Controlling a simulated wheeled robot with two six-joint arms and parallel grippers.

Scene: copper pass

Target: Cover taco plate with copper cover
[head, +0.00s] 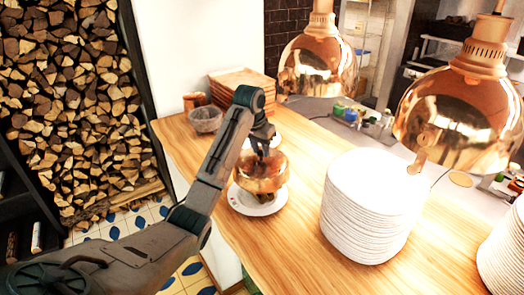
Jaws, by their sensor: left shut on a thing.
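The copper cover (258,174) is a shiny rounded dome near the middle of the head view. My left gripper (263,148) is shut on the top of the cover. The white taco plate (254,207) lies on the wooden counter below it, with its front rim showing. The cover is over the plate. Some food (265,197) shows between the cover's lower edge and the plate, and the rest is hidden behind the cover. My right gripper is not in view.
A tall stack of white plates (365,210) stands to the right on the wooden counter (300,253). Two copper heat lamps (318,66) hang above it. A grey bowl (206,119) and wooden boards (240,84) stand at the back. Another white plate stack (508,250) is at the right edge.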

